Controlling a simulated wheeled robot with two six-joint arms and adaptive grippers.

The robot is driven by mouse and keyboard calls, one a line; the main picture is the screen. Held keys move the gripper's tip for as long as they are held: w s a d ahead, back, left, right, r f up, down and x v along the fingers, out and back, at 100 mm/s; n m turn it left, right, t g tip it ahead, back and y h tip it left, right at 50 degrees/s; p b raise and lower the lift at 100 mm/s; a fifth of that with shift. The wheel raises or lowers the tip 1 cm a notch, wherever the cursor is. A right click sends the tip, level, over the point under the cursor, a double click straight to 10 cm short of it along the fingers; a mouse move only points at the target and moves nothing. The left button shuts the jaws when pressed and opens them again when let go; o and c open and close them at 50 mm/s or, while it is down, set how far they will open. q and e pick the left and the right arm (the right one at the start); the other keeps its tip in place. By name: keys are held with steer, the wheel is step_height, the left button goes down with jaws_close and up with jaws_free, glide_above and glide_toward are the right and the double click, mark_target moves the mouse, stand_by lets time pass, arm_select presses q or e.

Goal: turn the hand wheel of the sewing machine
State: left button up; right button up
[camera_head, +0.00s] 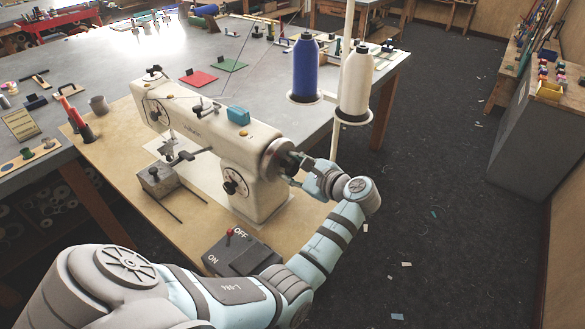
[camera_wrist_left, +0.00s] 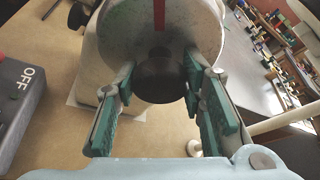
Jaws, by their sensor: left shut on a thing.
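The cream sewing machine (camera_head: 205,140) stands on a tan board, with a round grey hand wheel (camera_head: 272,160) at its right end. My left gripper (camera_head: 294,168) is at the outer face of the hand wheel. In the left wrist view the hand wheel (camera_wrist_left: 130,22) fills the top, with a red mark on its face and a dark round hub at its centre. The exact contact is partly hidden. My right gripper is not in view.
A dark switch box (camera_head: 240,258) with a red lever is in front of the machine. A blue thread cone (camera_head: 306,68) and a white one (camera_head: 356,80) stand on a rack behind my wrist. Open floor is at right.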

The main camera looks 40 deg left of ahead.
mark_target(293, 162)
arm_select(q)
steer(key=o, duration=1.2)
step_height(293, 162, up, 10)
steer(key=shift+c, duration=0.3)
